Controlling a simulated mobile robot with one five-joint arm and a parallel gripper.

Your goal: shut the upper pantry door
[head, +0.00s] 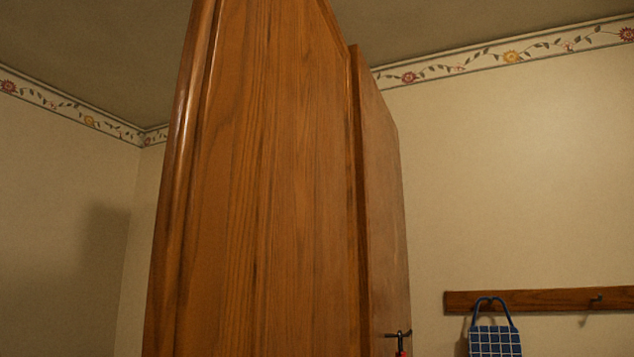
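A tall brown wooden pantry fills the middle of the head view. Its large near panel (270,190), with a rounded moulding along the left edge, looks like the upper pantry door. A narrower wooden side (385,200) stands behind it on the right, with a dark vertical edge between the two. I cannot tell for sure how far the door stands open. No handle shows, and the lower part is cut off by the bottom of the picture. My gripper is not in view.
A small hook (398,334) with something red on it sticks out at the pantry's lower right. A wooden peg rail (545,300) on the right wall holds a blue checked cloth item (495,342). A flowered border runs along the top of the walls.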

